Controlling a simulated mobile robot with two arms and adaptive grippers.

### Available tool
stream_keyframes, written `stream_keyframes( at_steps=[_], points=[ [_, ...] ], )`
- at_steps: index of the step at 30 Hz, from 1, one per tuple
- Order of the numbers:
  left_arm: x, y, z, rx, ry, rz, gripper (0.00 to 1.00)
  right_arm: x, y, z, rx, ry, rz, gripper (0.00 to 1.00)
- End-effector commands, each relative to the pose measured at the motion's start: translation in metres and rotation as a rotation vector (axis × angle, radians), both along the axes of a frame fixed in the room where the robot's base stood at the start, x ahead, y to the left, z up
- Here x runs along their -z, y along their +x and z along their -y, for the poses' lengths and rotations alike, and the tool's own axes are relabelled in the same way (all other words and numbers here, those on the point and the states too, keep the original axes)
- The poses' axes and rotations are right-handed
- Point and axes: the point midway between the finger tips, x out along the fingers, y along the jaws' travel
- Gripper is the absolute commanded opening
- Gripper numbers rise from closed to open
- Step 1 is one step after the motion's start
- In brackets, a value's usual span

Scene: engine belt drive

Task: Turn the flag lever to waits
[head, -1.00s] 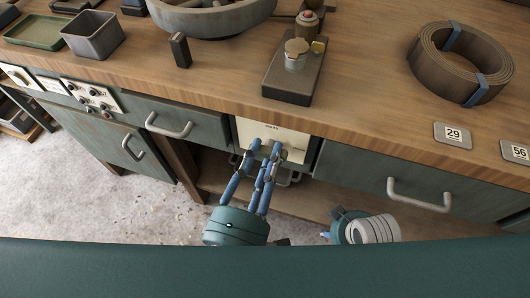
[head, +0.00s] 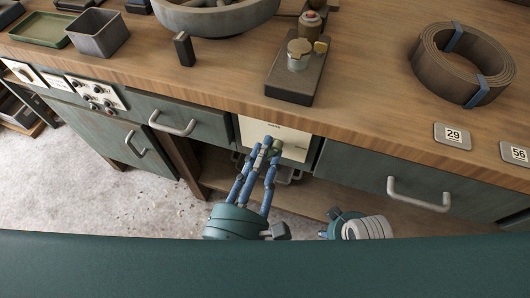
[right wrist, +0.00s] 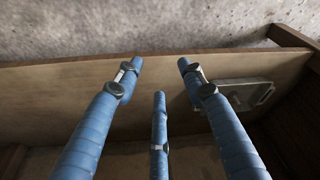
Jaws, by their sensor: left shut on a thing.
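The cream panel (head: 298,144) is set in the bench front, below the worktop edge. It has small dark lettering too small to read. My left gripper (head: 268,146) is in front of this panel, its blue fingers reaching up to it with their tips drawn together. It is shut on the flag lever, which the fingertips mostly hide, so I cannot tell which mark it points to. In the right wrist view, my right gripper (right wrist: 160,73) has its three blue fingers apart and nothing between them.
Drawers with grey handles (head: 172,124) flank the panel, with an open shelf (head: 313,202) below. On the worktop stand a dark block with a brass knob (head: 298,70), a coiled belt (head: 462,65) and a grey bin (head: 100,33). The right wrist view shows a metal plate (right wrist: 240,92) on a board.

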Motion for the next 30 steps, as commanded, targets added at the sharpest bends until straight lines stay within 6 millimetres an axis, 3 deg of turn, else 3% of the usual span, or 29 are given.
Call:
stream_keyframes(
  at_steps=[15, 30],
  points=[
    [0.002, 0.001, -0.001, -0.002, -0.391, -0.125, 0.0, -0.048, -0.003, 0.002, 0.004, 0.0, 0.028, 0.4],
    [0.002, 0.001, -0.002, -0.002, -0.511, -0.163, 0.0, -0.065, -0.006, 0.003, 0.005, 0.0, 0.035, 0.4]
  ],
)
